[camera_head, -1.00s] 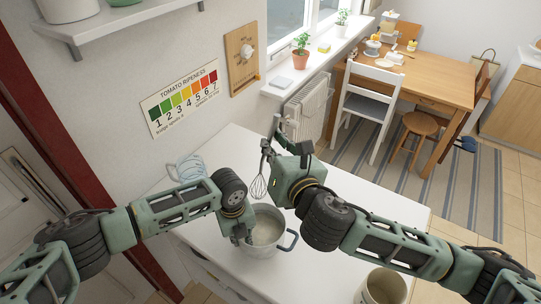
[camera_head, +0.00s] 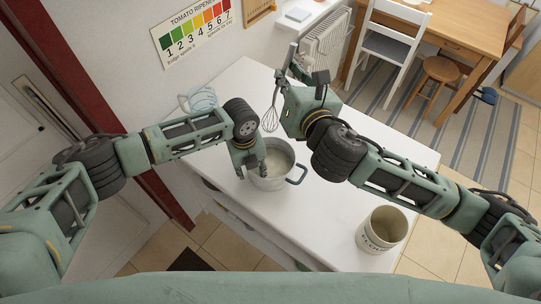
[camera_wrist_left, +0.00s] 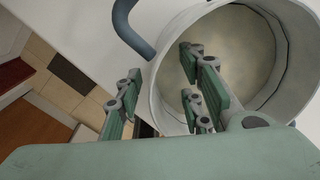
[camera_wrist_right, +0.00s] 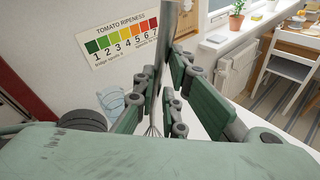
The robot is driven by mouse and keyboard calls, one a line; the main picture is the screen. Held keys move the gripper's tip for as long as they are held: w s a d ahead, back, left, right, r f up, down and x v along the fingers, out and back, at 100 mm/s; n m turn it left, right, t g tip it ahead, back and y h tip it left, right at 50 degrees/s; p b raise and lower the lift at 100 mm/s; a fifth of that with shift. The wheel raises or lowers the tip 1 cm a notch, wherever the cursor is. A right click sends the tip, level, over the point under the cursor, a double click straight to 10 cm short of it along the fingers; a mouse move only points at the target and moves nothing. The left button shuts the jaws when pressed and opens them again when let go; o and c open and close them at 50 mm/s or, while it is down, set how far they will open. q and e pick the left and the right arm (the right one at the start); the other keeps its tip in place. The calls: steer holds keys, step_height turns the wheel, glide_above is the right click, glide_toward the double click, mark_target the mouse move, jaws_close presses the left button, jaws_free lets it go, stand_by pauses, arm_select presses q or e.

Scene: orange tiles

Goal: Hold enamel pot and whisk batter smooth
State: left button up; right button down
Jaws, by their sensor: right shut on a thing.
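The grey enamel pot (camera_head: 270,183) with blue handles stands on the white counter, pale batter (camera_head: 277,160) inside. My left gripper (camera_head: 247,172) is at its left rim. In the left wrist view the gripper (camera_wrist_left: 160,95) is open, one finger inside the pot (camera_wrist_left: 165,72) and the other outside, the wall between them. My right gripper (camera_head: 289,78) is shut on the whisk handle; the wire whisk (camera_head: 269,119) hangs roughly upright behind and above the pot, clear of the batter. The right wrist view shows the handle (camera_wrist_right: 171,38) between the fingers.
An open flour canister (camera_head: 376,240) stands at the counter's front right. The counter (camera_head: 330,210) is clear right of the pot.

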arm_select(q)
steer(key=shift+r, duration=0.1)
step_height(320, 180, up, 12)
steer(key=shift+a+f, duration=0.1)
steer(key=shift+a, duration=0.05)
stand_by(0.3)
